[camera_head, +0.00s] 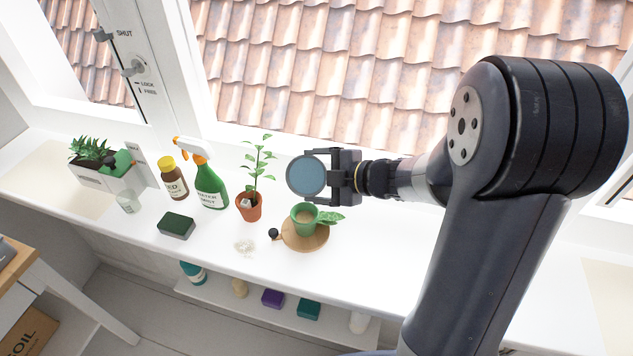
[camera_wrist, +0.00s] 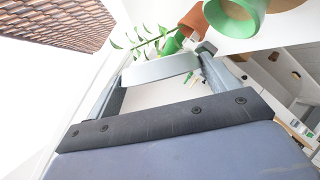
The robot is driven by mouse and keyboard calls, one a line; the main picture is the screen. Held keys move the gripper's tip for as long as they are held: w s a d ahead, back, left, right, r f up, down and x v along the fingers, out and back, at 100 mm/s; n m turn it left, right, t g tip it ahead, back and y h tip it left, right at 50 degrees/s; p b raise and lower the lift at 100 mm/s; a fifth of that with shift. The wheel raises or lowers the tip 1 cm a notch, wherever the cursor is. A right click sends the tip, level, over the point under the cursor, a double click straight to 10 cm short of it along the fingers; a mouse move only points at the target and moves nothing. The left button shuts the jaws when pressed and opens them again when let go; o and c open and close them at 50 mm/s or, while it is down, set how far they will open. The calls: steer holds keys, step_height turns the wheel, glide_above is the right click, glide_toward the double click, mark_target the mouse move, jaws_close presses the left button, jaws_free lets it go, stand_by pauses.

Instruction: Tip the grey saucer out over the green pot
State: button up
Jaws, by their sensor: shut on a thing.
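The grey saucer (camera_head: 306,174) is in my gripper (camera_head: 325,175), whose fingers are shut on its rim from the right. It is held above the sill, behind and above the green pot in the head view. Its round blue-grey face shows there; I cannot tell whether anything lies on it. In the wrist view the saucer (camera_wrist: 160,70) shows edge-on between the fingers. The green pot (camera_head: 303,226) stands upright on a round wooden board, with a light brown fill and a leafy sprig at its right. It also shows at the top of the wrist view (camera_wrist: 232,18).
A terracotta pot (camera_head: 249,207) with a tall plant stands left of the saucer. A green spray bottle (camera_head: 210,187), a brown bottle (camera_head: 173,180), a dark green sponge (camera_head: 176,226) and a planter (camera_head: 100,177) are further left. The window is behind.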

steer(key=shift+s+a+r+n+t+b, duration=0.15)
steer(key=shift+s+n+t+b, duration=0.3)
steer(key=shift+b, duration=1.05)
steer(key=shift+s+a+f+n+t+b, duration=0.15)
steer(key=shift+n+t+b, duration=0.4)
steer(key=shift+b, duration=0.95)
steer(key=shift+s+r+n+b, duration=0.15)
steer(key=shift+n+b, duration=0.15)
steer(key=shift+b, duration=0.25)
steer(key=shift+s+r+b, duration=0.15)
steer(key=shift+b, duration=0.25)
steer(key=shift+r, duration=0.1)
step_height(320, 180, up, 4)
steer(key=p, duration=0.4)
